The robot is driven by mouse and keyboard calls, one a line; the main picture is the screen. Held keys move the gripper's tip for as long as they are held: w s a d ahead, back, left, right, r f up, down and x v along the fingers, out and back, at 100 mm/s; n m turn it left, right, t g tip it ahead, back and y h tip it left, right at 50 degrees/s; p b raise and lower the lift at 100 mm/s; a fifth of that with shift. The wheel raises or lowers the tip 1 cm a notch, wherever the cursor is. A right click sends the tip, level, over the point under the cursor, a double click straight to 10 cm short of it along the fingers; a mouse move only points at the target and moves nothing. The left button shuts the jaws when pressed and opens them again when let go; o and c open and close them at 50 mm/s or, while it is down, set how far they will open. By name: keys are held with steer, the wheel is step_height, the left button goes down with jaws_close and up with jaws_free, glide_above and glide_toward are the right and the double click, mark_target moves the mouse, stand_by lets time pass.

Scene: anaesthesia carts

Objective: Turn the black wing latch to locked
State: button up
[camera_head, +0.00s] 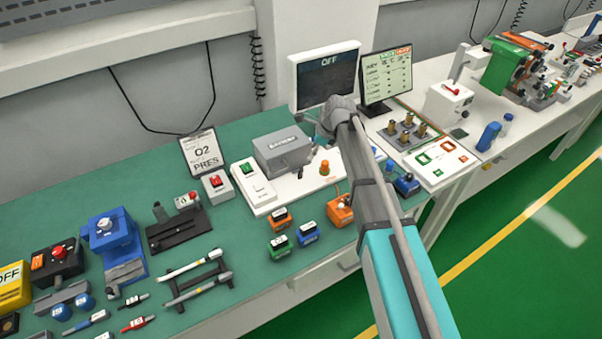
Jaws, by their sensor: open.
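I cannot pick out the black wing latch with certainty. A black fixture (178,230) with a short upright black part stands on the green bench top, left of centre. My teal and grey arm reaches up from the bottom right to a dark grey joint in front of the monitors. A small pale part shows left of that joint. I see no gripper jaws; they are hidden or out of the picture.
A dark monitor (328,77) reading OFF and a lit screen (386,78) stand behind my arm. Blue (112,248) and yellow (12,288) units crowd the left. Small orange, green and blue blocks lie near the front edge. Green floor is free at lower right.

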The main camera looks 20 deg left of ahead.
mark_target(301, 170)
steer(key=shift+b+x, duration=4.8)
steer(key=shift+x, duration=0.65)
steer(key=shift+d, duration=0.1)
steer(key=c, duration=0.9)
steer(key=shift+o, duration=0.2)
steer(key=shift+w+n, duration=0.1)
steer(key=shift+n, duration=0.4)
steer(key=n+g, duration=0.1)
steer(key=n, duration=0.2)
steer(key=shift+n+g+h, duration=0.3)
steer(key=shift+g, duration=0.1)
steer(key=n+g+h, duration=0.1)
steer(key=n, duration=0.3)
